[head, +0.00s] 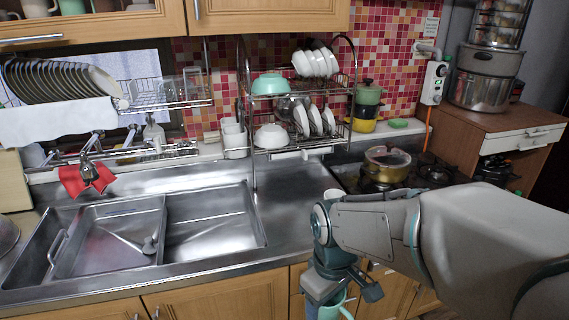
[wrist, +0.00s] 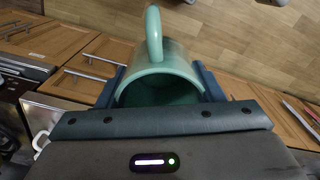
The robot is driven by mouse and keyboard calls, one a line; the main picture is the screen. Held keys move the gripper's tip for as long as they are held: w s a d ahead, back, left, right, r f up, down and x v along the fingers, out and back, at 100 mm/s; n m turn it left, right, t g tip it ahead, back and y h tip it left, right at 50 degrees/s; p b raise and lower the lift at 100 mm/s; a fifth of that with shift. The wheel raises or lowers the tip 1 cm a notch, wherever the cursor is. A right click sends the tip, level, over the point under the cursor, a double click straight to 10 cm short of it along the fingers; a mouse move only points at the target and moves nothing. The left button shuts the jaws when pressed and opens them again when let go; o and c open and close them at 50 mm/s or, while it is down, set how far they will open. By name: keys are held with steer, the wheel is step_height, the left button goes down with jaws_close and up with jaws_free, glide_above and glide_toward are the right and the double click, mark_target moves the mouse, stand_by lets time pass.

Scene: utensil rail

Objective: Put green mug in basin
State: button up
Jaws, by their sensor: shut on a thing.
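My gripper (head: 340,289) hangs in front of the counter at the lower middle of the head view. It is shut on the green mug (head: 326,311), of which only a part shows at the bottom edge. In the wrist view the mug (wrist: 160,78) sits between the two fingers of my gripper (wrist: 161,88), with its opening facing the camera and its handle at the top. The steel basin (head: 205,222) is set in the counter to the left of my gripper. The mug is apart from the basin.
A grey tray (head: 110,238) with a handle sits in the left part of the basin. A dish rack (head: 300,120) with bowls and plates stands behind the counter. A pot (head: 386,166) is on the stove at right. Wooden cabinet fronts (head: 235,300) lie below the counter.

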steer(key=w+d+f+m, duration=0.3)
steer(key=w+f+m, duration=0.1)
steer(key=w+f, duration=0.3)
steer(key=w+d+f+m, duration=0.4)
steer(key=w+f, duration=0.4)
steer(key=f, duration=0.4)
steer(key=shift+w, duration=0.15)
